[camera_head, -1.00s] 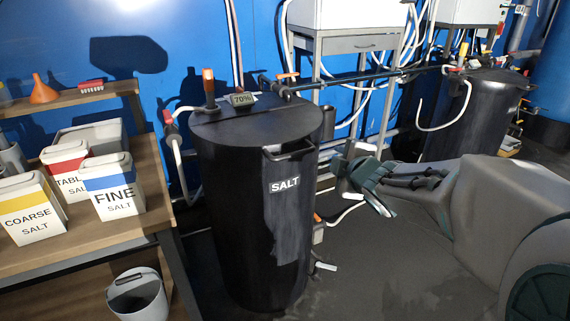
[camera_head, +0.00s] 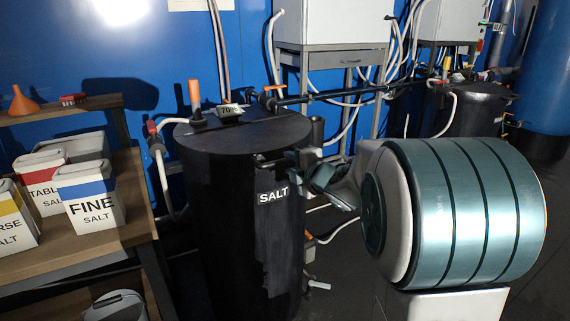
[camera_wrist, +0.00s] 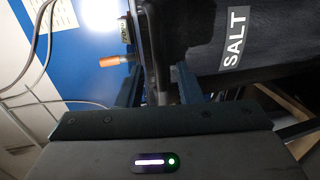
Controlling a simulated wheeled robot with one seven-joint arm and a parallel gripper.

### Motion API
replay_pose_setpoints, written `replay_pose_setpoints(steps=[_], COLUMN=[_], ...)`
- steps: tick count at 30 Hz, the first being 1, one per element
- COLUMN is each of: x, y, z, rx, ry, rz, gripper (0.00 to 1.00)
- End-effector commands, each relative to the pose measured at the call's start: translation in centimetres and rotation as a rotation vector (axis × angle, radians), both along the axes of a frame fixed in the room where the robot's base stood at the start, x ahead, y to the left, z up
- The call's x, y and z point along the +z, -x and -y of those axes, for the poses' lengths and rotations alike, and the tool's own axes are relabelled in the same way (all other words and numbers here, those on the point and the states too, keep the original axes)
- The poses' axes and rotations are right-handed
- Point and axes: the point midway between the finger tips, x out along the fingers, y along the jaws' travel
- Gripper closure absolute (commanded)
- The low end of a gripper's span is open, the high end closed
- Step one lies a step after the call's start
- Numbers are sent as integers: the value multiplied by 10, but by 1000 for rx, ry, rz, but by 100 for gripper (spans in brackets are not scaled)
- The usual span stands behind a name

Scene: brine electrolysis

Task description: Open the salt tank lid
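The black salt tank (camera_head: 230,220) stands upright with its white SALT label facing me; the label (camera_wrist: 235,38) also shows in the wrist view. Its flat dark lid (camera_head: 240,133) lies closed on top. The lid's handle (camera_head: 267,161) sticks out at the front right edge. My gripper (camera_head: 302,163) is at the handle's right end, level with the rim. In the wrist view my two fingers (camera_wrist: 158,85) stand apart, with a dark bar, seemingly the handle, between them. I see a gap beside the bar, but contact at the tips is unclear.
A wooden bench (camera_head: 100,240) with salt boxes (camera_head: 90,195) stands close on the left. A gauge reading 70% (camera_head: 230,110) and an orange-handled valve (camera_head: 195,97) sit at the lid's back. Pipes and a metal table (camera_head: 345,60) stand behind.

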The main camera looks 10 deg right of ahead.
Motion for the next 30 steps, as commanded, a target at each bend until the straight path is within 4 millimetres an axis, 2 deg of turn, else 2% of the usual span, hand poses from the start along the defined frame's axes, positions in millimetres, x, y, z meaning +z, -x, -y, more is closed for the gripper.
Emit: replay_pose_setpoints(steps=[3, 9, 20, 23, 24, 30], x=[-5, -8, -8, -8, -8, -7], y=[-17, -34, -37, -37, -37, -37], z=[-6, -11, -12, -12, -12, -13], rx=[1, -1, -1, -1, -1, 0], ry=[0, 0, -1, -1, -1, -1], rz=[-1, -1, 0, 0, 0, -1], gripper=[68, 68, 68, 96, 100, 100])
